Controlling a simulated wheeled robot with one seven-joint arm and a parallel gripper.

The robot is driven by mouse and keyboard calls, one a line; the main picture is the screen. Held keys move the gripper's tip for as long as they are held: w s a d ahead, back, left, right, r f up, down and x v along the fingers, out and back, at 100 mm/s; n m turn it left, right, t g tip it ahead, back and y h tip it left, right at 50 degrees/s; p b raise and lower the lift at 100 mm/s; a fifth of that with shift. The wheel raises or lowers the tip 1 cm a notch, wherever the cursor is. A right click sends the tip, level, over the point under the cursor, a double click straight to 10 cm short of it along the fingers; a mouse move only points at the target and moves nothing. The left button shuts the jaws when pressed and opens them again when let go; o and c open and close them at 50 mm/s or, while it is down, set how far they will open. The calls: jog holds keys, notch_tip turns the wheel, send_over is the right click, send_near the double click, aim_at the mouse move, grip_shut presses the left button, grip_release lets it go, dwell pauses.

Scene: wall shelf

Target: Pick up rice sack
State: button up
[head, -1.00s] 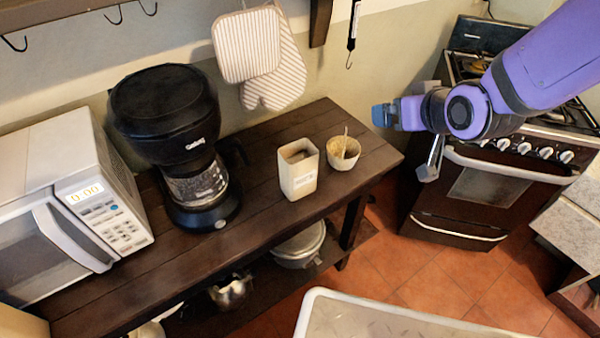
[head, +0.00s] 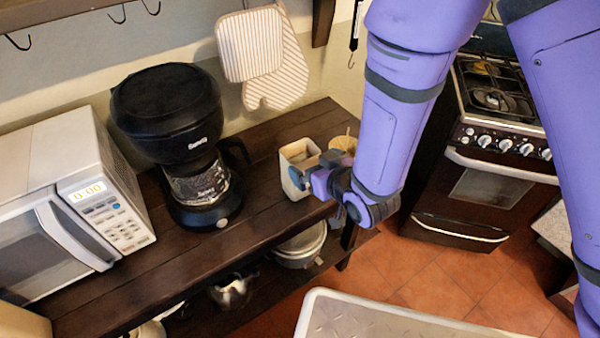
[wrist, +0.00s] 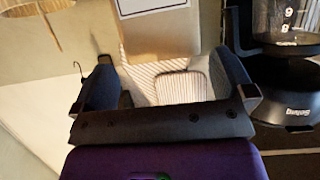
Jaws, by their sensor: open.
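I take the pale, open-topped upright container with a label as the rice sack (head: 288,186). It stands on the dark wooden shelf (head: 262,205). My gripper (head: 310,168) is open at its right front side in the head view, hiding part of it. In the wrist view, which looks upside down, the rice sack (wrist: 160,38) shows its label at the top edge. There my open gripper (wrist: 165,85) has one finger toward each side of the sack's open end. I cannot tell whether a finger touches it.
A small bowl (head: 345,143) stands close to the right of the sack, partly behind my arm. A black coffee maker (head: 168,120) and a microwave (head: 95,215) stand to the left. Striped mitts (head: 262,60) hang behind. Pots (head: 300,250) sit on the lower shelf.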

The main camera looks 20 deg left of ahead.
aim_at(294, 151)
jog(key=shift+x, duration=3.45)
jog(key=shift+r, duration=0.1)
jog(key=c, duration=1.3)
jog(key=shift+o, duration=0.2)
jog(key=shift+r, duration=0.1)
